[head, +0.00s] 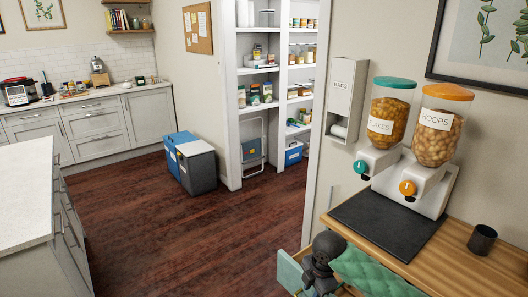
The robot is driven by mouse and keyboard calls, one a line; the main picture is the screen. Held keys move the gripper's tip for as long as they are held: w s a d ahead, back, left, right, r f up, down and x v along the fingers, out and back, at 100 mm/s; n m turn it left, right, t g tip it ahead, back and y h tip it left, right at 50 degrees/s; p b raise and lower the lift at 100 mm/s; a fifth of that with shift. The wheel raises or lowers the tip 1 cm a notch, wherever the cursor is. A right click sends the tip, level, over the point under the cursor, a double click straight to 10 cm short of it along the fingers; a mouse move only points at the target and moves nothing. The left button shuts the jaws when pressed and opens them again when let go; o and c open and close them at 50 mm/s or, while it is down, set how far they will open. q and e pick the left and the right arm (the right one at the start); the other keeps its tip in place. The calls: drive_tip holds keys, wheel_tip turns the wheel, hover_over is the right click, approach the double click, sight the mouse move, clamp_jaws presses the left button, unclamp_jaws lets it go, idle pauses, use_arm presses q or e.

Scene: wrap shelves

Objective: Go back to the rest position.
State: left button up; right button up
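A dark grey, rounded, jointed-looking shape (325,252) stands at the bottom centre, in front of the wooden counter (465,262). I cannot tell whether it is part of my arm. A teal panel (290,270) and a green quilted cloth (372,272) show beside it, cut off by the bottom edge.
The counter holds two dispensers, flakes (388,115) and hoops (440,125), a black mat (387,224) and a dark cup (482,239). A white-topped island (24,195) is at left. A blue-and-grey bin (192,162) stands beyond open dark wood floor (185,230).

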drive_tip(key=s+a+f+m+t+y, duration=0.1)
drive_tip(key=s+a+f+m, duration=0.1)
drive_tip(key=s+f+m, duration=0.3)
drive_tip(key=s+a+m+t+y, duration=0.1)
drive_tip(key=s+a+m, duration=0.1)
drive_tip(key=s+m, duration=0.35)
drive_tip(key=s+d+f+m+h, duration=0.2)
drive_tip(key=s+d+m, duration=0.3)
drive_tip(key=s, duration=0.4)
drive_tip(key=s+d+f+m+h, duration=0.1)
drive_tip(key=s+d+f+m, duration=0.1)
drive_tip(key=s+d+m, duration=0.55)
drive_tip(key=s+a+f+n, duration=0.1)
drive_tip(key=s+a+f, duration=0.1)
drive_tip(key=f, duration=1)
drive_tip(key=s+a+f+n+g, duration=0.1)
drive_tip(key=a+f, duration=0.3)
drive_tip(key=f, duration=0.8)
drive_tip(key=shift+s+a+g+y, duration=0.3)
drive_tip(key=shift+s+a, duration=0.05)
drive_tip(key=shift+s, duration=0.35)
drive_tip(key=shift+c, duration=0.2)
